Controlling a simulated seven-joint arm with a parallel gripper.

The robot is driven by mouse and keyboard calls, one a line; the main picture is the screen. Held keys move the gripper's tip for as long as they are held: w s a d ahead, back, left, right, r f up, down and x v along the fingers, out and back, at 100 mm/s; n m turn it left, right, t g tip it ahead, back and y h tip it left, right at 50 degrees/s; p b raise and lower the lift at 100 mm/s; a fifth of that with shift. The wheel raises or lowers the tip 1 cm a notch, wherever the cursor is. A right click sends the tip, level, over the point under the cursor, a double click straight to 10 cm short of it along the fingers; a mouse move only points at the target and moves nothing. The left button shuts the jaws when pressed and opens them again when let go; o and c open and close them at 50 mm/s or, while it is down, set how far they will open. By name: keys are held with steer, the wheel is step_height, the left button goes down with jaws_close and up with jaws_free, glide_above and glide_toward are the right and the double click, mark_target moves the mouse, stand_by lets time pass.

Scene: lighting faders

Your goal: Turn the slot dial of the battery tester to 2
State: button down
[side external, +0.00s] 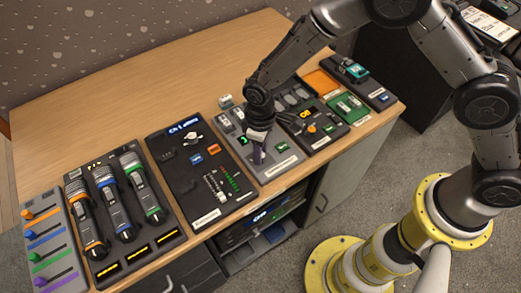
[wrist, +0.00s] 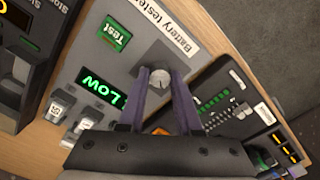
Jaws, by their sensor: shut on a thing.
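The battery tester (side external: 284,166) is a grey panel on the desk, and in the wrist view its grey face (wrist: 85,65) carries a "Battery tester" label. Its round grey dial (wrist: 157,80) sits between the purple fingers of my gripper (wrist: 160,76), which is shut on it. A thin mark shows on the dial, but I cannot read any slot numbers around it. A green display (wrist: 103,89) reads "LOW", and a green Test button (wrist: 114,34) is apart from the fingers. In the side view my gripper (side external: 258,155) points down at the tester and hides the dial.
A black panel (side external: 175,172) with a level meter stands close on the left. A dark panel with an orange knob (side external: 311,129) is close on the right. The desk behind (side external: 120,105) is clear.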

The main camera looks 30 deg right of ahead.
steer(key=m, duration=0.5)
steer(key=shift+m, duration=0.3)
steer(key=shift+r+m, duration=0.1)
steer(key=shift+m, duration=2.1)
steer(key=c, duration=0.6)
jaws_free()
step_height(320, 180, up, 14)
